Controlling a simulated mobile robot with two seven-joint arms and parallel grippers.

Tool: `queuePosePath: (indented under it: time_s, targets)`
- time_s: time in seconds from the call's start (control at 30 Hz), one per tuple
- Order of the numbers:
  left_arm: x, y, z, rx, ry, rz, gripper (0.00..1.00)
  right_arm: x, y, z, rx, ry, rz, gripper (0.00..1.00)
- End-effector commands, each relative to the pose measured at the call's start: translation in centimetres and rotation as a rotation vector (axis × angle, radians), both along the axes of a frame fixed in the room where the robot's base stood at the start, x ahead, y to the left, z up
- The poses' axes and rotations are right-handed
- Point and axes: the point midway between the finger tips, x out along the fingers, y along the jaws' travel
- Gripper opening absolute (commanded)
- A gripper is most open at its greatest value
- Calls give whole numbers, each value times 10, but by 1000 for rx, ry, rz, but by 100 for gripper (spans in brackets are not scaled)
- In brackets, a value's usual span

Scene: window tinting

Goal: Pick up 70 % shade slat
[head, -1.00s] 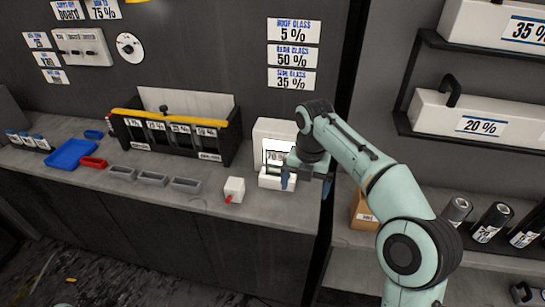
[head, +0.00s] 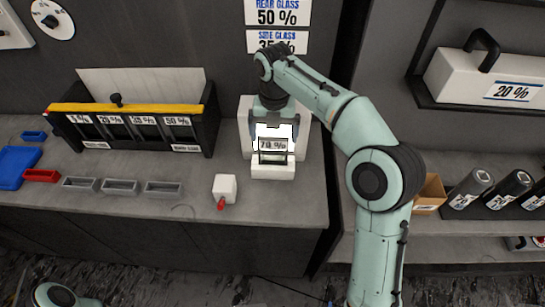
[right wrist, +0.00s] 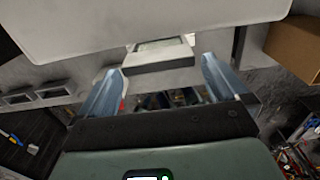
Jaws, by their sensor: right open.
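A white stand (head: 244,125) stands on the counter, with a block-like foot (head: 272,171) in front. A small slat marked 70 % (head: 273,145) shows upright at the stand, above the foot. My right gripper (head: 273,138) is open in front of the stand, its fingers to the left and right of the 70 % label. I cannot tell whether they touch the slat. In the right wrist view the open fingers (right wrist: 162,76) point towards the white foot (right wrist: 158,55), with nothing clearly held between them. My left gripper is out of view.
A black rack (head: 135,130) with a yellow top bar and several percent labels stands left of the stand. A white block with a red tip (head: 225,189) sits on the counter at front left. Small grey trays (head: 120,187) lie farther left. A shelf with dark rolls (head: 508,188) is right.

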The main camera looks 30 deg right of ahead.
Motion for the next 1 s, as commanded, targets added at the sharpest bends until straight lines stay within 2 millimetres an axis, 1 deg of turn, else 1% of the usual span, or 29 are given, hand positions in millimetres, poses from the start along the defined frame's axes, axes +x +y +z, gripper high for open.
queuePosePath:
  time_s: [0.03, 0.1, 0.27, 0.5, 0.6, 0.7, 0.87, 0.9, 0.97, 1.0]
  targets:
    - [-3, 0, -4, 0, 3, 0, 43, 0, 0, -11, 0, 2, -1, 100]
    - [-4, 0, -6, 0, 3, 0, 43, 0, 0, -17, 0, 2, -1, 100]
    - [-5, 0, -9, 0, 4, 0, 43, 0, 0, -26, 0, 0, -1, 100]
    - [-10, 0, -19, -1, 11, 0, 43, 0, 0, -62, 0, 2, -1, 100]
    - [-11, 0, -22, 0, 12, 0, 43, 0, 0, -72, 1, 1, -1, 100]
    - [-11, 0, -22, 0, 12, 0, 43, 1, 0, -75, 0, -1, -2, 100]
    - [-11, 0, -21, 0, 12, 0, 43, 1, 0, -74, 1, -3, -2, 100]
    - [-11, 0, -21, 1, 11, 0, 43, 1, 0, -74, 1, -3, -2, 97]
    - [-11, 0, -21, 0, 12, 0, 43, 1, 0, -74, 1, -2, -1, 77]
    - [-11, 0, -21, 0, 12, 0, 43, 1, 0, -74, 1, -2, -1, 64]
